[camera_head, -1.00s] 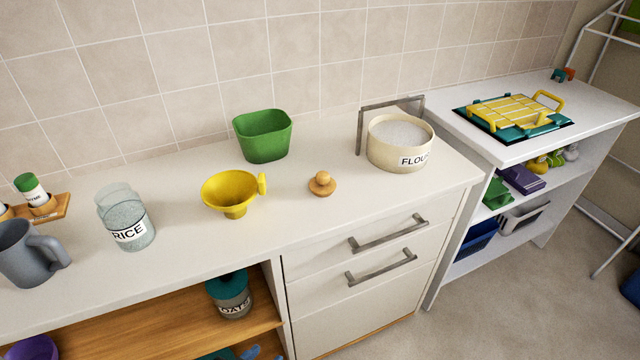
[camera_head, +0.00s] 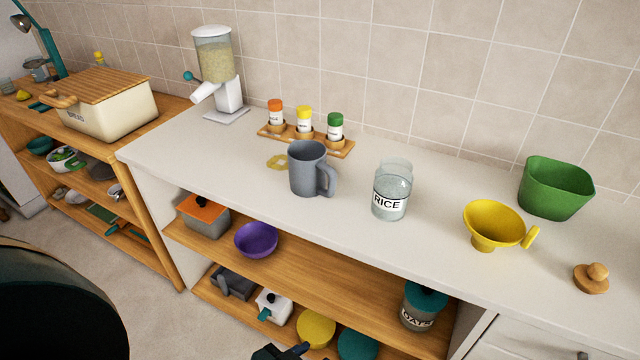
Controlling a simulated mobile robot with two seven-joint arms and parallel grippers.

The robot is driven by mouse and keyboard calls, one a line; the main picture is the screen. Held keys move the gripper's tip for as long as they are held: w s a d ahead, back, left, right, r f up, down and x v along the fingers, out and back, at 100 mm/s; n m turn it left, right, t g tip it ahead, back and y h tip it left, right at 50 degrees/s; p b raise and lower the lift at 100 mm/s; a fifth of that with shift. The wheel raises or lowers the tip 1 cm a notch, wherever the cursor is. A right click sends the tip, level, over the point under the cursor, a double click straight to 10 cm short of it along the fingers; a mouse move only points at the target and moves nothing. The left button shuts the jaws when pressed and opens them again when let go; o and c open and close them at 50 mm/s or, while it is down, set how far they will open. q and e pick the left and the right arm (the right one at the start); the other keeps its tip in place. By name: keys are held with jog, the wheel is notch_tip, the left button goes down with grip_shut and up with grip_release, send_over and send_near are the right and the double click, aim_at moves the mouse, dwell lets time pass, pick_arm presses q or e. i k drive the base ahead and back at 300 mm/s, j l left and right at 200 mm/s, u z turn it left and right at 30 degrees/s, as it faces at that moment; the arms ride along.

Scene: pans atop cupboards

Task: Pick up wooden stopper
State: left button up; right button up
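The wooden stopper (camera_head: 592,278) is a light-brown disc with a round knob on top. It stands upright on the white countertop (camera_head: 440,250) near the right edge of the head view, right of a yellow funnel (camera_head: 493,226) and in front of a green tub (camera_head: 554,188). Nothing holds it or covers it.
A rice jar (camera_head: 391,190), a grey mug (camera_head: 308,168), a spice rack (camera_head: 305,140) and a dispenser (camera_head: 218,75) stand further left on the counter. Open shelves below hold an oats jar (camera_head: 422,306) and a purple bowl (camera_head: 256,240). A bread box (camera_head: 110,105) is far left.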

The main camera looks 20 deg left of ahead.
aim_at(591, 279)
jog(key=u, duration=0.3)
jog(key=z, duration=1.2)
